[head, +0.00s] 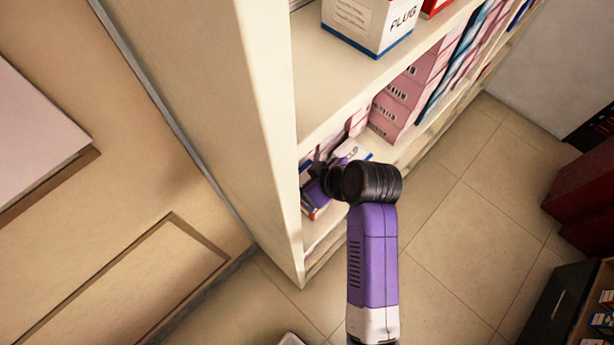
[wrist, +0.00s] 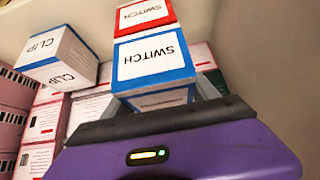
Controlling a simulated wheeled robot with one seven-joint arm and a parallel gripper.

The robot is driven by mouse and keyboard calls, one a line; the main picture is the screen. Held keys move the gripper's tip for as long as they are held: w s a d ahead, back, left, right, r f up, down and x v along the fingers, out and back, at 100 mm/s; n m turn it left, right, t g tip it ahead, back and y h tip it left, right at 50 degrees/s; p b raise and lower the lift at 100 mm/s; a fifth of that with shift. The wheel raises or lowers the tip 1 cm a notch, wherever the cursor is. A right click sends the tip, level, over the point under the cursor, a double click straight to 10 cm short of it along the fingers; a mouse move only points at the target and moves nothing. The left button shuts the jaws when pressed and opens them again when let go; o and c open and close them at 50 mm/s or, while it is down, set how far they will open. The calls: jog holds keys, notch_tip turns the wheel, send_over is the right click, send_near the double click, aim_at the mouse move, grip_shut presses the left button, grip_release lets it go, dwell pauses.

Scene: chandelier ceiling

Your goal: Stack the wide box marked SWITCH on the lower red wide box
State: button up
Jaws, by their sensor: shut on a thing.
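My gripper (wrist: 165,100) is shut on a white box with blue edges marked SWITCH (wrist: 152,58), seen large in the wrist view. A white box with red edges marked SWITCH (wrist: 146,16) shows just beyond it at the top of the wrist view. Their edges meet in the picture, but I cannot tell whether they touch. In the head view, my gripper (head: 318,186) reaches into the lower shelf bay beside the upright panel. My arm hides most of the boxes there; a red edge (head: 310,212) shows below the gripper.
A white and blue CLIP box (wrist: 58,60) stands left of the held box. Stacked pink boxes (head: 400,103) fill the shelf further along. The upright side panel (head: 268,120) is close to my gripper. A PLUG box (head: 368,24) stands on the shelf above. The tiled floor (head: 465,225) is open.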

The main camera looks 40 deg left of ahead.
jog(key=shift+f, duration=0.1)
jog(key=o, duration=1.6)
